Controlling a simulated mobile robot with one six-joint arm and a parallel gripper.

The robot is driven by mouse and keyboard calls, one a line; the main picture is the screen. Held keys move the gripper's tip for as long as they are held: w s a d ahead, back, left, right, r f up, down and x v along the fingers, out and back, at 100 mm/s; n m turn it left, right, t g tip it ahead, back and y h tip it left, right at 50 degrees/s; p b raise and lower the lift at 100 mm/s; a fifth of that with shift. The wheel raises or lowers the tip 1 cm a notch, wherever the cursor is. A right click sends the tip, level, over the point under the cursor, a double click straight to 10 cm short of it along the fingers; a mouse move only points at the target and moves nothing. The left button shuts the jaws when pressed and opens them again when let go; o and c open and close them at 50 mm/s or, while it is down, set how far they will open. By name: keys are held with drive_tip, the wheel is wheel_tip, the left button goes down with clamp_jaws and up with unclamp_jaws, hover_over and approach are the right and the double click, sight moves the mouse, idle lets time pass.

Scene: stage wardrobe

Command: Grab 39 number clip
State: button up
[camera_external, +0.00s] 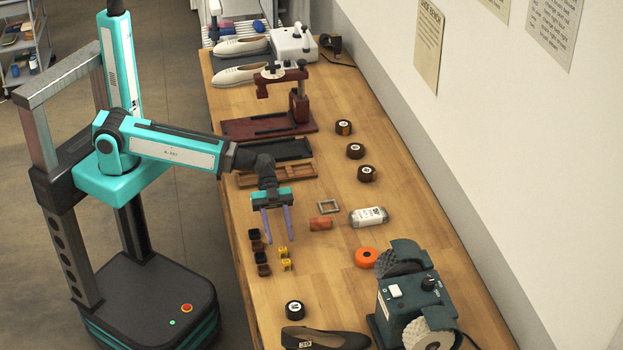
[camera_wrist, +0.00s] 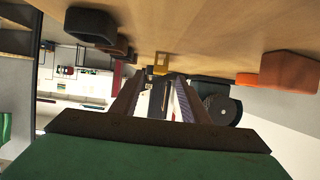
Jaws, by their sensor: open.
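Several small clips stand on the wooden bench below and around my gripper (camera_external: 278,239). Two yellow clips (camera_external: 284,251) (camera_external: 287,265) lie just in front of its fingertips; dark clips (camera_external: 256,245) (camera_external: 264,270) stand in a column to their left. Their numbers are too small to read. My gripper points down, open, with nothing between its fingers. In the wrist view, the gripper (camera_wrist: 155,92) shows two spread fingers, a yellow clip (camera_wrist: 160,61) beyond their tips, and dark blocks (camera_wrist: 92,27) at left. A dark shoe (camera_external: 330,340) bears a pale number tag (camera_external: 305,344), its digits unclear.
A red-brown block (camera_external: 321,224), a grey square frame (camera_external: 328,206) and a labelled roll (camera_external: 369,217) lie right of my gripper. An orange disc (camera_external: 366,257) and a green grinder (camera_external: 408,297) stand further right. A black round tin (camera_external: 295,310) sits near the shoe.

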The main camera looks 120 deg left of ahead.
sight(282, 249)
drive_tip(key=shift+w+d, duration=0.25)
drive_tip(key=shift+w+d+f, duration=0.1)
drive_tip(key=shift+w+d+f+p, duration=0.15)
drive_tip(key=shift+w+d+p, duration=0.2)
drive_tip(key=shift+p, duration=0.3)
drive_tip(key=shift+p+x, duration=0.95)
drive_tip(key=shift+x, duration=1)
drive_tip(key=shift+s+f, duration=0.1)
drive_tip(key=shift+f, duration=0.05)
clamp_jaws()
